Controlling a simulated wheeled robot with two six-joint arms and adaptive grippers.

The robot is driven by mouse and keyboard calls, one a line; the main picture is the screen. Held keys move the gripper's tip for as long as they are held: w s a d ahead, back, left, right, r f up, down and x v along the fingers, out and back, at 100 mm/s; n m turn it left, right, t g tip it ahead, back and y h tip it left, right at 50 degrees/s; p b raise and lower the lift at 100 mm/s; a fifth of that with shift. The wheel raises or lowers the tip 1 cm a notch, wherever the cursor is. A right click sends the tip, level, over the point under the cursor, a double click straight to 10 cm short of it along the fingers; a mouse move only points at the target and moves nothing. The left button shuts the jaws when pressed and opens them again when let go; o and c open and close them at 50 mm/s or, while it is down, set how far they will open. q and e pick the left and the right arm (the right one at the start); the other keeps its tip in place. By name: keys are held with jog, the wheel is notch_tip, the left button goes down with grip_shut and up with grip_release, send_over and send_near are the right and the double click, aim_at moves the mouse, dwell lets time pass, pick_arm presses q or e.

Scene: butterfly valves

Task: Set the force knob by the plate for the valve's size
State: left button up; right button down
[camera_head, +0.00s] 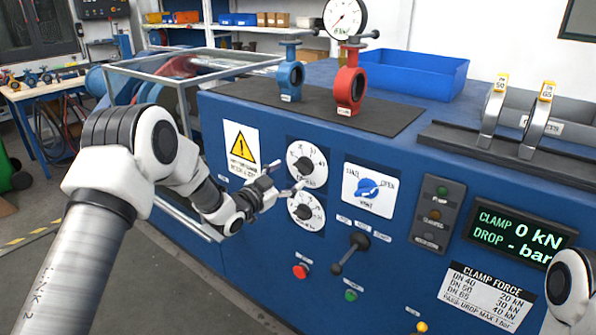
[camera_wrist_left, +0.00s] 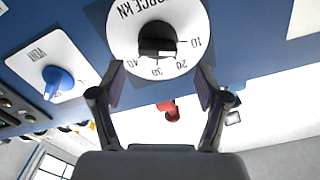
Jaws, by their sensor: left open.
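The left gripper (camera_head: 285,180) is open and empty in front of the panel's two white dials. In the left wrist view its fingers (camera_wrist_left: 158,90) stand apart before a dial (camera_wrist_left: 190,15) marked FORCE KN, 10 to 40, with a black knob (camera_wrist_left: 157,38). The knob is not between the fingertips; its exact setting is unclear. The head view shows an upper dial (camera_head: 318,160) and a lower dial (camera_head: 306,222). The CLAMP FORCE plate (camera_head: 485,295) reads DN 40 20 kN, DN 50 30 kN, DN 65 40 kN. A blue valve (camera_head: 290,78) and red valve (camera_head: 350,88) stand above; their labels are unreadable.
The display (camera_head: 520,236) reads clamp 0 kN, drop - bar. A blue vent knob (camera_head: 368,188), black lever (camera_head: 350,252), red button (camera_head: 300,271) and green button (camera_head: 351,295) are nearby.

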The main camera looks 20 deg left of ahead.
aim_at(299, 170)
pick_arm(q)
jog(key=x, duration=0.5)
jog(key=shift+d, duration=0.2)
jog(key=shift+w+d, duration=0.1)
jog(key=shift+w, duration=0.05)
jog(key=shift+a, duration=0.2)
jog(key=shift+d, duration=0.1)
jog(key=c, duration=1.2)
jog(key=shift+o, duration=0.2)
